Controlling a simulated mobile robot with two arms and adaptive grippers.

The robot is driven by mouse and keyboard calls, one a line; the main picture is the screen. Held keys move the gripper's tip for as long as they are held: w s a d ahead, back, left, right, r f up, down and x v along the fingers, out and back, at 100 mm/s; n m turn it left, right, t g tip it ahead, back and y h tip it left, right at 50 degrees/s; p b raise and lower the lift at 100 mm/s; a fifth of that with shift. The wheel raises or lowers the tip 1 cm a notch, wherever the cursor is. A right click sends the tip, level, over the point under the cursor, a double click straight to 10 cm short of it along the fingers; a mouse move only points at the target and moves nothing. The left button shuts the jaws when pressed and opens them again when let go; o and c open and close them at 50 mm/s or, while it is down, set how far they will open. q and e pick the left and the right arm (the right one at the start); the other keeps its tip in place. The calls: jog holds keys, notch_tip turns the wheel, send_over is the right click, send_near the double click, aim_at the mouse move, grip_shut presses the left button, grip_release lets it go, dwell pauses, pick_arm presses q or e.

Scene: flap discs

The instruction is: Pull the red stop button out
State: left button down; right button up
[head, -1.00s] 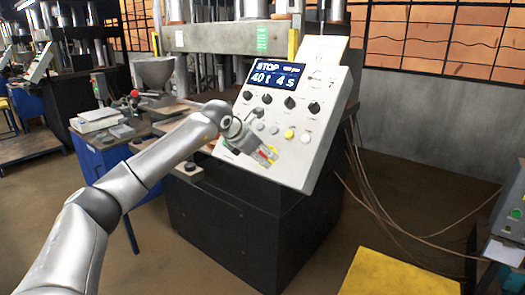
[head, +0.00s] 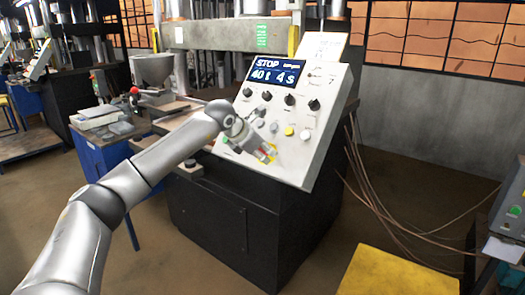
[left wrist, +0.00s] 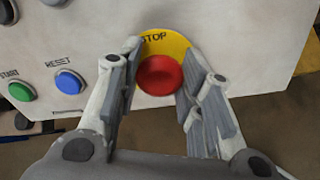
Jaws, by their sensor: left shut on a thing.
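The red stop button (left wrist: 159,75) sits on a yellow round plate marked STOP (left wrist: 163,42) on the sloping panel, centred in the left wrist view. My left gripper (left wrist: 160,70) has one finger on each side of the button and is shut on it. In the head view my left gripper (head: 267,154) is at the lower part of the control panel (head: 312,145), and it covers most of the button there. My right gripper is not in view.
A blue button (left wrist: 69,82) and a green button (left wrist: 21,91) are left of the stop button in the wrist view. The panel has black knobs and a display (head: 276,73) reading STOP. A yellow platform (head: 395,275) is at the lower right. Cables hang right of the cabinet.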

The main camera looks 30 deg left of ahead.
pick_arm(q)
jog(key=shift+s+a+r, duration=0.1)
jog(key=shift+s+r, duration=0.25)
jog(key=shift+r, duration=0.1)
jog(key=shift+s+r, duration=0.1)
jog(key=shift+s, duration=0.1)
jog(key=c, duration=1.4)
grip_release()
jog(key=o, duration=0.5)
jog(key=shift+s+r, duration=0.1)
jog(key=shift+s, duration=0.05)
jog(key=shift+c, duration=0.2)
jog(key=v, duration=1.2)
